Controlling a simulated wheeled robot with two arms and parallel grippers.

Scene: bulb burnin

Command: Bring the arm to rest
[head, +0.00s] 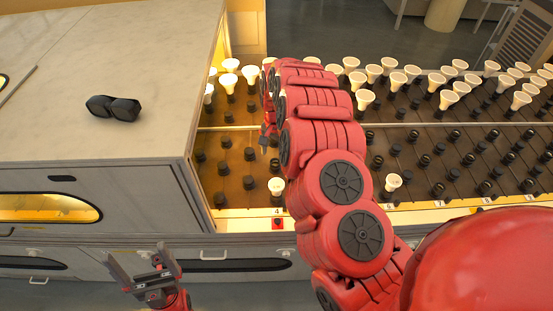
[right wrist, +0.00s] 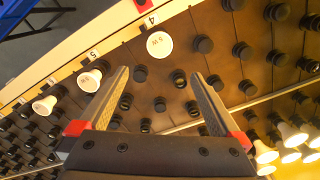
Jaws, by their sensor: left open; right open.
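My right arm (head: 320,170) is red and reaches from the lower right out over the bulb rack. Its gripper (head: 266,138) is small and partly hidden by the arm in the head view, above the rack's left section. In the right wrist view the right gripper (right wrist: 160,74) has its fingers wide apart with nothing held between them. A white bulb (right wrist: 159,44) sits in the rack beyond the fingertips, near the label 4; it also shows in the head view (head: 276,185). My left gripper (head: 145,275) is open and empty, low in front of the grey cabinet.
The dark rack (head: 425,135) carries rows of black sockets and several white bulbs, most along its far side. Its pale front edge (head: 245,213) has number labels and a red marker (head: 278,223).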

